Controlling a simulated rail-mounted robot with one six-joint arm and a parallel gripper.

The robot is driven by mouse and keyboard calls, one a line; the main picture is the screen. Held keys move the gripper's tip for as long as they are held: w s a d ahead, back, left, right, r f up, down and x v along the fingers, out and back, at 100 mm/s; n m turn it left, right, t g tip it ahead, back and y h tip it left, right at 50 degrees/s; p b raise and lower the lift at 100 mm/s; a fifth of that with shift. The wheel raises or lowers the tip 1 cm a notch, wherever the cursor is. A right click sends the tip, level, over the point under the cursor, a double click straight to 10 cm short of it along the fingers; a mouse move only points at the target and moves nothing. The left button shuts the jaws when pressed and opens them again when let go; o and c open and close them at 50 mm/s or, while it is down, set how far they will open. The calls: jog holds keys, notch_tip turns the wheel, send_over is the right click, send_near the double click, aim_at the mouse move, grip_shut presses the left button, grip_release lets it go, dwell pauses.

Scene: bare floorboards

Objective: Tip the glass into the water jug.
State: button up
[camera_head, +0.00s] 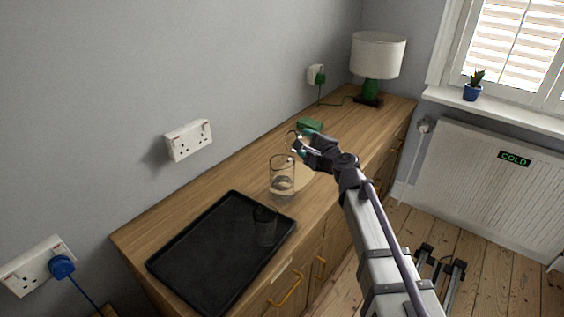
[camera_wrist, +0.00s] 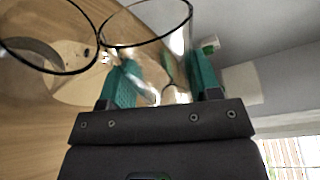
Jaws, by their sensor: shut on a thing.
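The clear jug (camera_head: 281,172) stands upright on the wooden sideboard, behind the black tray. My gripper (camera_head: 300,140) is above and slightly right of it, its teal fingers shut on a clear glass (camera_head: 292,143). The glass is small and hard to make out in the head view. In the wrist view the held glass (camera_wrist: 150,43) rises between the fingers (camera_wrist: 162,85), with its wide rim near the top edge. Another round rim, seemingly the jug's (camera_wrist: 48,71), lies at left. I cannot tell how much liquid either holds.
The black tray (camera_head: 205,255) carries a dark see-through tumbler (camera_head: 265,228) near its right side. A green block (camera_head: 310,124) lies beyond my gripper. A lamp (camera_head: 378,60) stands at the far end. Wall sockets (camera_head: 188,140) line the left wall.

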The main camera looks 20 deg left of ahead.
jog(key=shift+s+a+r+n, duration=0.2)
jog(key=shift+a+n, duration=0.05)
jog(key=shift+n, duration=0.35)
jog(key=shift+s+a+r+n+t+p, duration=0.1)
jog(key=shift+s+n+t+p, duration=0.05)
jog(key=shift+n+t+p, duration=0.2)
jog(key=shift+s+a+r+n+h+p, duration=0.15)
jog(key=shift+r+n+h+p, duration=0.15)
jog(key=shift+r+n+p, duration=0.5)
dwell(1.5)
jog(key=shift+f+n, duration=0.1)
jog(key=shift+n, duration=0.25)
dwell(0.3)
